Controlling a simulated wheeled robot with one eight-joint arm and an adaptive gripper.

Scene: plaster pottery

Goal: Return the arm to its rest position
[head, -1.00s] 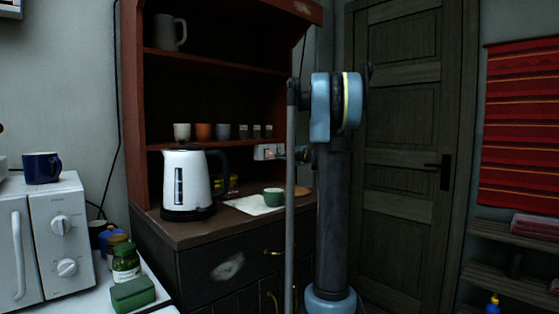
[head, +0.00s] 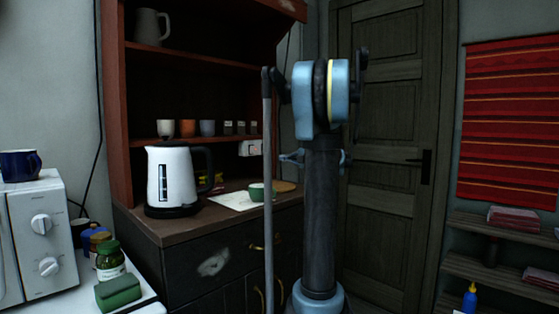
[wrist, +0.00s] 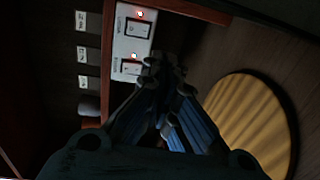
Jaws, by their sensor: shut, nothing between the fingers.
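My gripper (wrist: 165,80) shows in the wrist view with its fingertips together and nothing between them. It is in front of a white switch panel (wrist: 133,38) with a red and a green light; I cannot tell the exact gap. In the head view my arm stands upright in the middle of the picture and hides most of the gripper. The panel (head: 250,148) shows there just left of my arm, on the hutch's right side.
A white kettle (head: 172,178), a green cup (head: 257,193) on a white cloth (head: 228,202) and a round wooden board (wrist: 246,125) are on the hutch counter. Small cups (head: 187,128) line the shelf above. A dark door (head: 388,220) is behind my arm; shelves (head: 490,226) stand right.

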